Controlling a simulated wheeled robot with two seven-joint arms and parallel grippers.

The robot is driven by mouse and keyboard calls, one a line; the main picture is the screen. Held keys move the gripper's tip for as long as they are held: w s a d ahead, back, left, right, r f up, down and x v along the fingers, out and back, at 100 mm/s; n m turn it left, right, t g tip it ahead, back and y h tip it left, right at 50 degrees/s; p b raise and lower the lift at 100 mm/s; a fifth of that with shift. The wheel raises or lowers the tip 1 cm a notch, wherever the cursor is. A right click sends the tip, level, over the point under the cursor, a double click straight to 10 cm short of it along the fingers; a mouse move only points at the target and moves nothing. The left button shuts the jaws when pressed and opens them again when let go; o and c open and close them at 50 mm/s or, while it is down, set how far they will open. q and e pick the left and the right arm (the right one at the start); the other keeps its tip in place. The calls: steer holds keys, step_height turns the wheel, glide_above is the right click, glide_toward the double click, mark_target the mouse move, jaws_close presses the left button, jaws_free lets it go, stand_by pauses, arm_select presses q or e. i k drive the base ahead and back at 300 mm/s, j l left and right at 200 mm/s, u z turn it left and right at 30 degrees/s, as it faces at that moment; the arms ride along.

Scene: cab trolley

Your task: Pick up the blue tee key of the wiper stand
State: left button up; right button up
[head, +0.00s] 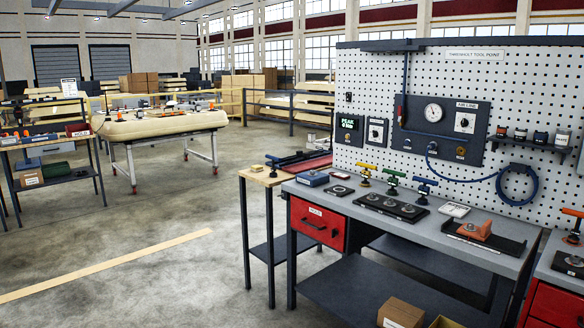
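A blue tee key (425,187) stands upright on the grey workbench at the right, in front of the pegboard. It is the rightmost of three similar keys in a row, with a green key (393,179) and a yellow key (367,172) to its left. A dark tray (374,205) with round metal pieces lies just in front of the keys. I cannot tell which part is the wiper stand. Neither of my grippers is in view.
The grey bench (310,191) also holds a blue box (312,179), a small white device (454,210) and a black tray with an orange block (474,230). A red drawer (319,224) hangs below. A wooden side table (262,180) adjoins at left. Open concrete floor (170,230) lies left.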

mark_target(273, 174)
steer(key=i+j+u, duration=0.35)
steer(key=i, duration=0.6)
steer(key=i+u, duration=0.3)
steer(key=i, duration=0.65)
steer(key=i+z, duration=0.1)
steer(key=i, duration=0.6)
steer(key=i+j+z, duration=0.1)
steer(key=i, duration=0.6)
steer(key=i+j, duration=0.2)
steer(key=i, duration=0.5)
steer(key=i+j+z, duration=0.2)
steer(key=i+z, duration=0.25)
steer(key=i+j+z, duration=0.45)
steer(key=i, duration=0.2)
